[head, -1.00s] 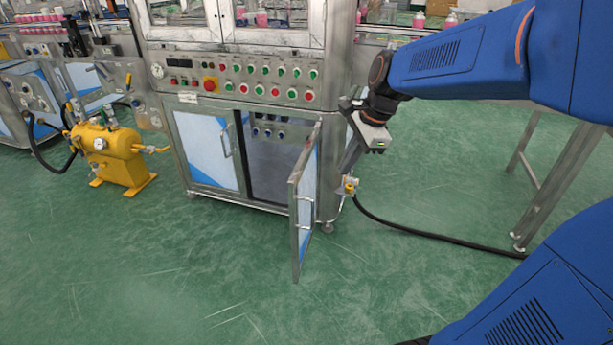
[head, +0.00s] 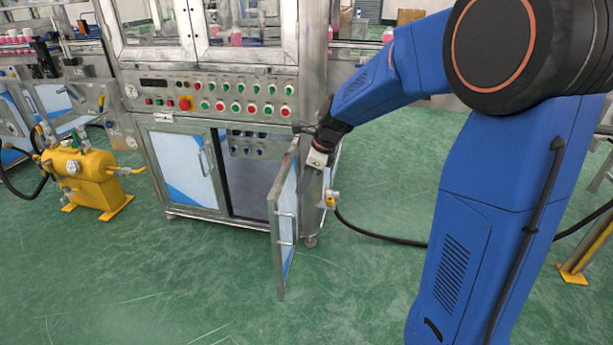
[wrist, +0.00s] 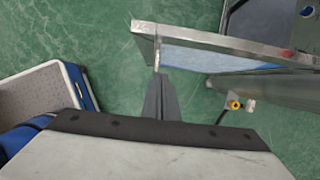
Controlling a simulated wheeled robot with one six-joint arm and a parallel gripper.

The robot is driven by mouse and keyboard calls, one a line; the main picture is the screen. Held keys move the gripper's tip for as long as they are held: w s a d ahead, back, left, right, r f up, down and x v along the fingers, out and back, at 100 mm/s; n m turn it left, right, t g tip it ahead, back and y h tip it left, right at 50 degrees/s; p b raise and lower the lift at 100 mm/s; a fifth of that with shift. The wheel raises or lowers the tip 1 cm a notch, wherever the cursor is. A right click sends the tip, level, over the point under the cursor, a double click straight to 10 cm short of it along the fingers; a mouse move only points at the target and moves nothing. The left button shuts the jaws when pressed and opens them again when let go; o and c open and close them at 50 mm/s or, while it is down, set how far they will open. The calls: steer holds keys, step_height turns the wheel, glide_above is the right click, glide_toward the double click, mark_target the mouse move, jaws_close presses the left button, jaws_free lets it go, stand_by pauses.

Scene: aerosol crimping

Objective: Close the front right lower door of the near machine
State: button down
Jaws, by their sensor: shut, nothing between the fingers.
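The near machine (head: 215,104) is a steel cabinet with a row of buttons. Its front right lower door (head: 286,222) stands wide open, swung out toward me, and the dark cabinet inside (head: 248,185) shows. The front left lower door (head: 183,170) is shut. My gripper (head: 306,187) is shut and empty, pointing down just right of the open door, on its outer side. In the wrist view the shut fingers (wrist: 160,97) are close beside the door's steel edge (wrist: 225,43). I cannot tell whether they touch it.
A yellow tank (head: 88,178) stands on the floor left of the machine. A valve fitting (head: 330,198) with a black hose (head: 380,238) is low at the machine's right corner. Green floor (head: 180,275) is clear in front.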

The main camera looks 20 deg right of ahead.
steer(key=a+f, duration=0.1)
steer(key=w+a+f, duration=0.1)
steer(key=a+f, duration=0.1)
steer(key=shift+w+a, duration=0.1)
steer(key=shift+w, duration=0.15)
steer(key=shift+w+a, duration=0.4)
steer(key=shift+a, duration=0.3)
